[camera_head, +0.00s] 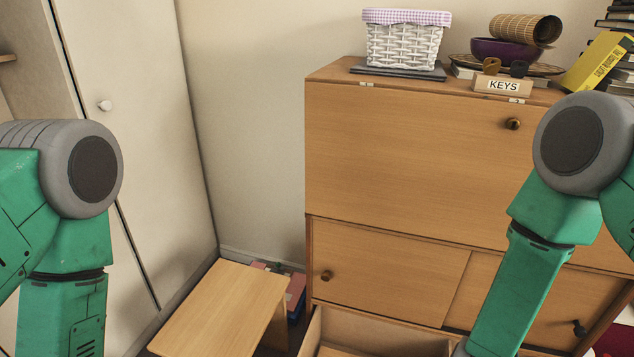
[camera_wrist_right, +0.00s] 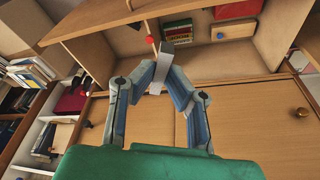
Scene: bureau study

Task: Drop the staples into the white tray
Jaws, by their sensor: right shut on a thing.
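My right gripper (camera_wrist_right: 160,80) shows in the right wrist view with its two blue-grey fingers closed together on a small pale grey block (camera_wrist_right: 163,54). The block looks like the staples, but it is too small to tell for sure. In the head view my right arm reaches down past the bureau front to an open drawer (camera_head: 375,333), and its gripper is below the frame. My left arm hangs at the left and its gripper is out of view. I cannot make out a white tray in either view.
The wooden bureau (camera_head: 400,160) has its flap closed. A white basket (camera_head: 404,45), a purple bowl (camera_head: 500,50) and a KEYS block (camera_head: 502,86) stand on top. A low wooden stool (camera_head: 222,305) is at the left. Bookshelves (camera_wrist_right: 30,75) show in the wrist view.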

